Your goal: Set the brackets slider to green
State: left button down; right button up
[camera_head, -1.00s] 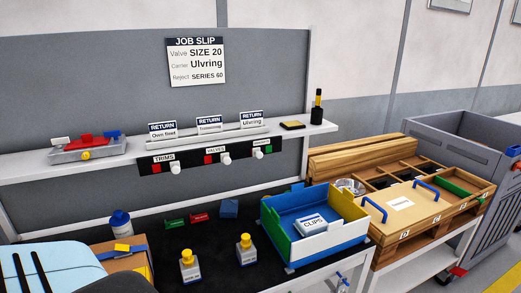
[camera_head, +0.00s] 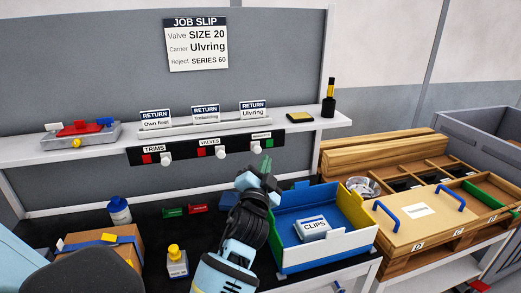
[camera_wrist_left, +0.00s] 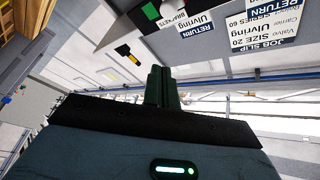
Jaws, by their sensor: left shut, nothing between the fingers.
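The brackets slider is on the black strip under the shelf, at the right end, with a white knob (camera_head: 256,148) to the left of a green patch (camera_head: 269,142). I see no red patch beside this knob. The green patch also shows in the wrist view (camera_wrist_left: 151,11), upside down near the top. My left gripper (camera_head: 265,166) is shut and empty, its dark fingers pointing up just below the knob, apart from it as far as I can tell. Its shut fingers also show in the wrist view (camera_wrist_left: 161,75). My right gripper is not in view.
The trims knob (camera_head: 166,158) and valves knob (camera_head: 220,153) each have a red patch at their left. Return cards stand on the shelf (camera_head: 75,152) above. A blue, white, yellow and green bin (camera_head: 345,243) stands right of my arm.

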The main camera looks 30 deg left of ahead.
aim_at(256, 148)
pick_arm(q)
jog(key=x, duration=1)
jog(key=s+a+f, duration=0.1)
jog(key=a+f+p, duration=0.1)
jog(key=shift+s+f, duration=0.4)
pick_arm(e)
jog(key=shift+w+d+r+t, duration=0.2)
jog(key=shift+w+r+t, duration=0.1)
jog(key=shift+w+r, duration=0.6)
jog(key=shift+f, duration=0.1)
